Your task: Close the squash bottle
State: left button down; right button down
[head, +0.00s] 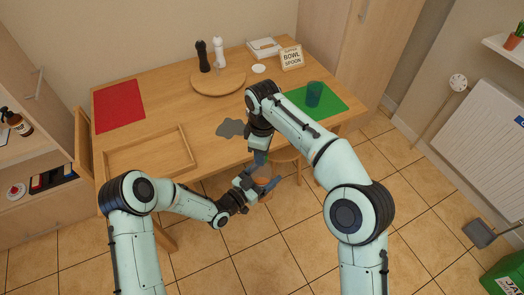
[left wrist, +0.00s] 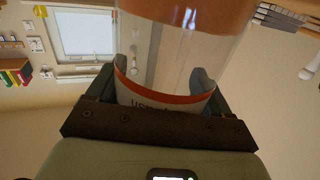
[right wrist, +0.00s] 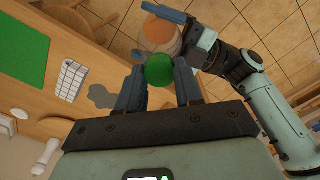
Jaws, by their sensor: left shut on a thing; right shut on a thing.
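The squash bottle, clear with orange contents and a red-edged label, is in my left gripper (head: 260,183), which is shut around it off the table's front edge. The bottle (left wrist: 185,62) fills the upper middle of the left wrist view, and its orange end shows in the right wrist view (right wrist: 160,34). A round green cap (right wrist: 159,70) sits between the fingertips of my right gripper (right wrist: 160,88), which is shut on it. In the head view my right gripper (head: 260,160) is just above the left one. Whether cap and bottle touch is hidden.
The wooden table (head: 165,95) holds a red mat (head: 119,106), an empty wooden tray (head: 130,158), a round board (head: 218,84), two mills and a green mat (head: 335,98) with a blue cup (head: 314,94). A grey spill-like patch (head: 230,128) lies near the front. A stool (head: 286,155) stands below.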

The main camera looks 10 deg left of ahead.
jog(key=m, duration=0.8)
jog(key=c, duration=0.6)
grip_release()
jog(key=shift+c, duration=0.2)
jog(key=shift+r, duration=3.75)
jog(key=shift+d, duration=0.1)
